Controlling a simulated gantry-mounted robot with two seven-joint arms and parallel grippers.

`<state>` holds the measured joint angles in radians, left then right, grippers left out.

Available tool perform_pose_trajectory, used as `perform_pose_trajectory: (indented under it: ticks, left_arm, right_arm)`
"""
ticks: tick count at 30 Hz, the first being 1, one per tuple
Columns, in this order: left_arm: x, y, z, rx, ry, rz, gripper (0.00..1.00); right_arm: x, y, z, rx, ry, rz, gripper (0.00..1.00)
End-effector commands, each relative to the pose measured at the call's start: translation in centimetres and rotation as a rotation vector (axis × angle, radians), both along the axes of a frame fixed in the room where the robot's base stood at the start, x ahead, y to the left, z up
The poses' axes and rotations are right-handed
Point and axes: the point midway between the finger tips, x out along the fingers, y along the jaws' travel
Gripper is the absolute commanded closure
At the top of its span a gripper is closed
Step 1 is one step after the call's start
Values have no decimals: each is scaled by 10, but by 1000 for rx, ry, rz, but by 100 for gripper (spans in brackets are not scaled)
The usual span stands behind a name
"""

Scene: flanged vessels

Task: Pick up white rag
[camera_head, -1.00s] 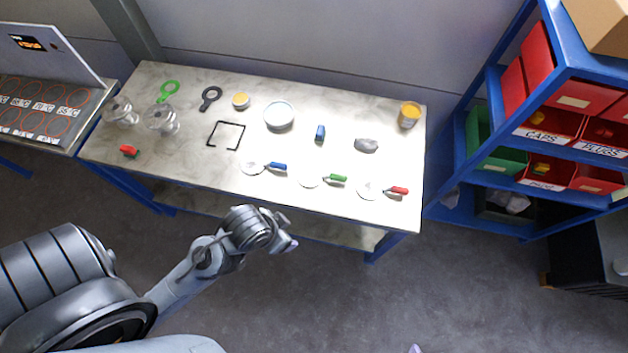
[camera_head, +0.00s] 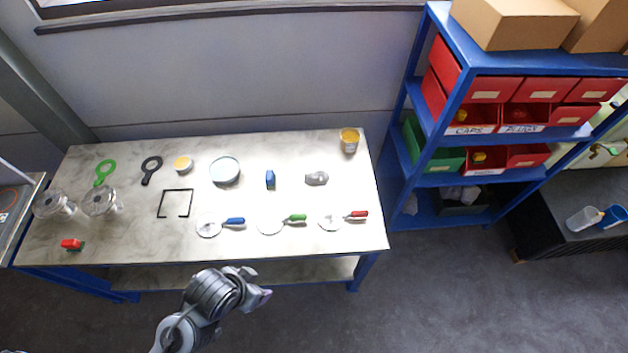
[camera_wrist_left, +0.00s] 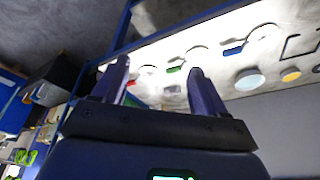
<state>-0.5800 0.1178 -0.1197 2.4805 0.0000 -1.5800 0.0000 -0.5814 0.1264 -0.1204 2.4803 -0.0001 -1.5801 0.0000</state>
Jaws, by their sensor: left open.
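My left gripper (camera_head: 262,296) is in front of the table's front edge in the head view, away from the objects on top. In the left wrist view its two fingers (camera_wrist_left: 158,72) are apart with nothing between them. No cloth is clearly a white rag. Pale, crumpled cloth-like stuff (camera_head: 460,193) lies in a dark bin on the lowest level of the blue shelf, far to the right of the gripper. A grey crumpled lump (camera_head: 316,178) sits on the table. My right gripper is out of view.
The table (camera_head: 140,225) holds clear flanged vessels (camera_head: 100,203), discs and coloured-handled tools. The blue shelf (camera_head: 490,65) carries red bins (camera_head: 525,117), a green bin (camera_head: 432,150) and cardboard boxes (camera_head: 515,20). A black cabinet (camera_head: 540,218) stands at right. Open floor lies before the table.

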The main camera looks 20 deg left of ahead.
Motion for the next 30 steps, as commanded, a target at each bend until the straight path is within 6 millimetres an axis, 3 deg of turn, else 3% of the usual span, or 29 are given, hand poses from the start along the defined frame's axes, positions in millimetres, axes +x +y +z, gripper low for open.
perform_pose_trajectory:
  ticks: [14,18,30]
  left_arm:
    - [0,-1,0,-4,1,2,28]
    - [0,0,0,0,1,-1,12]
    - [6,-1,1,-22,-30,55,12]
  right_arm:
    - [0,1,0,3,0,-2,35]
    - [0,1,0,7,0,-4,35]
    - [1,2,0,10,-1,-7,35]
